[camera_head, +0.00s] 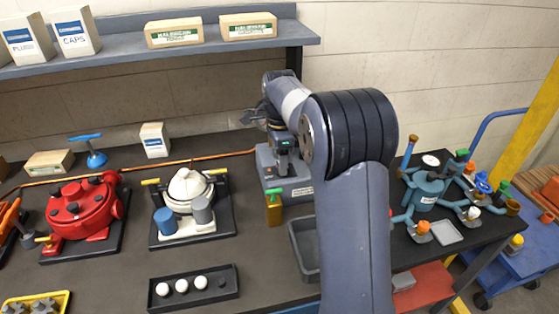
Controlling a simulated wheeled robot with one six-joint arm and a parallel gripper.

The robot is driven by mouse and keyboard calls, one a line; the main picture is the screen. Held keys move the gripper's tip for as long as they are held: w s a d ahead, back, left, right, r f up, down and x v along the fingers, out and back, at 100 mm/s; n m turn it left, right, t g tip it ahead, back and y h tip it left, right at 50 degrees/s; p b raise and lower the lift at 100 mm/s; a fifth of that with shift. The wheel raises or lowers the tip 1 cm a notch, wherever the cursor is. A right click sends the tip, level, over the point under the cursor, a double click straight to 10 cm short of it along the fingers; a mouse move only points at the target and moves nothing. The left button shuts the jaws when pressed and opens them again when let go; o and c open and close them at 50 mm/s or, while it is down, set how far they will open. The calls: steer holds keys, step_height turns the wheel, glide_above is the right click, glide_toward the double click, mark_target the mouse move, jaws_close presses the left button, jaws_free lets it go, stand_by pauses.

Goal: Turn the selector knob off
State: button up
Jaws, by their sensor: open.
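A grey control box (289,188) with small pale labels stands on the bench near the wall, just left of my forearm. My gripper (254,117) is above and slightly left of this box, in front of the wall. Its jaws are open and look empty. It appears apart from the dark fitting, but my arm crosses close by, so the exact gap is hard to tell.
A red motor (83,208) and a white motor (187,187) stand to the left. A green-topped bottle-like part (274,208) stands before the box. A grey tray (303,245) is partly behind my arm. A teal branched assembly (427,190) stands right. A shelf (150,40) holds boxes above.

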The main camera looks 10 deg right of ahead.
steer(key=shift+f, duration=0.65)
steer(key=c, duration=1)
steer(key=shift+n+p, duration=0.3)
steer(key=shift+n, duration=0.1)
steer(key=shift+r+n+p, duration=0.1)
steer(key=shift+n+p, duration=0.4)
steer(key=shift+n, duration=0.5)
steer(key=shift+a+n+p, duration=0.15)
steer(key=shift+n+p, duration=0.6)
steer(key=shift+n, duration=1.45)
